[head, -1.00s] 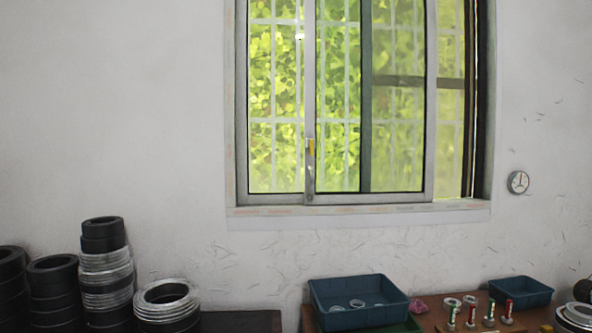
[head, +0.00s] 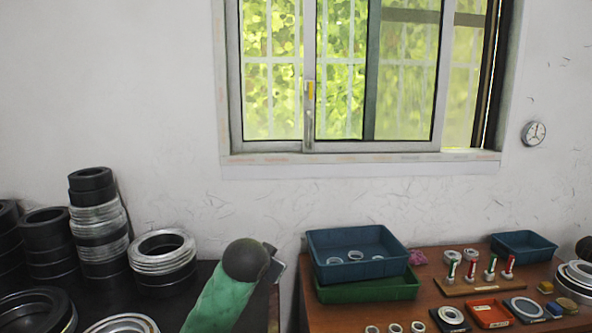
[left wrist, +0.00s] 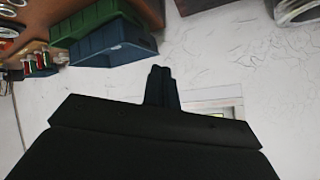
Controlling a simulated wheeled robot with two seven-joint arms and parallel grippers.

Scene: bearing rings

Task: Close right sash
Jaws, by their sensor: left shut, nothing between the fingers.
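The window (head: 308,147) is in the upper middle of the head view, with its top cut off. A light metal sash has a left stile with a yellow latch (head: 310,90) and a right stile (head: 442,80). A darker stile (head: 373,70) shows behind its glass. Right of the sash is another strip of glass and a dark jamb (head: 492,75). My left gripper (left wrist: 160,72) is shut and empty in the left wrist view, in front of the white wall. Part of the window frame (left wrist: 232,104) shows behind it. My right gripper is not in view.
Below the window, a brown table (head: 425,310) holds a blue bin (head: 358,268) on a green bin (head: 370,290), a smaller blue bin (head: 523,246) and bearing parts. A dark table at left carries stacked rings (head: 98,225). A gauge (head: 534,133) hangs on the wall.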

